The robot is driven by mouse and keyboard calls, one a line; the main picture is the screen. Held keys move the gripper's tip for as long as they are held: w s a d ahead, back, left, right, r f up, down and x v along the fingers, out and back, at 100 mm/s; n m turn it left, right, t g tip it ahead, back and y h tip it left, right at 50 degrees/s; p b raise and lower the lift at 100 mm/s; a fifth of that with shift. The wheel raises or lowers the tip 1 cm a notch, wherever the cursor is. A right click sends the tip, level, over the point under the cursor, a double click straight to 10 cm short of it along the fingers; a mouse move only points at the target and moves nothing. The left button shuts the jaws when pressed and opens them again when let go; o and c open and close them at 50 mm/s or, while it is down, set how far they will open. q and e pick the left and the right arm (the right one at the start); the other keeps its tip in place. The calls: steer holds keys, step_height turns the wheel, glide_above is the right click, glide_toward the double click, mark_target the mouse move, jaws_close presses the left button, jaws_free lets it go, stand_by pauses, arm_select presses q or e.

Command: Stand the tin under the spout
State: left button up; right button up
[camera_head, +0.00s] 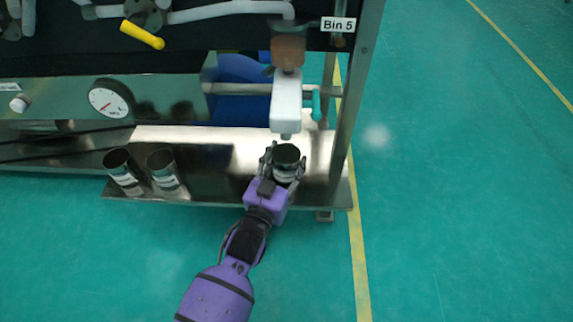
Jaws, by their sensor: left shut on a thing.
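A dark-mouthed metal tin (287,153) stands upright, as far as I can tell, over the right part of the steel shelf (225,140). My left gripper (284,165) is shut on this tin, with its fingers around the sides. The white spout (286,102) hangs down just behind and above the tin, and its small nozzle tip points at the tin's far rim. I cannot tell whether the tin's base touches the shelf. My right gripper is not in view.
Two more tins (123,168) and (167,170) stand on the shelf's left part. A steel post (355,90) rises right of the spout. A gauge (110,98) is at left. Green floor lies in front.

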mark_target(281, 174)
arm_select(q)
steer(key=shift+f, duration=0.4)
steer(key=shift+r, duration=0.2)
steer(key=shift+f, duration=0.2)
steer(key=o, duration=0.9)
steer(key=shift+o, duration=1.3)
steer(key=shift+s+a+r, duration=0.1)
steer(key=shift+s+r, duration=0.05)
steer(key=shift+s, duration=0.05)
steer(key=p+v, duration=0.1)
steer(key=v, duration=0.1)
steer(key=p+v, duration=0.2)
steer(key=v, duration=0.1)
steer(key=shift+r, duration=0.2)
steer(key=p+v, duration=0.2)
steer(key=v, duration=0.4)
steer(key=shift+s+f, duration=0.15)
steer(key=shift+s, duration=0.1)
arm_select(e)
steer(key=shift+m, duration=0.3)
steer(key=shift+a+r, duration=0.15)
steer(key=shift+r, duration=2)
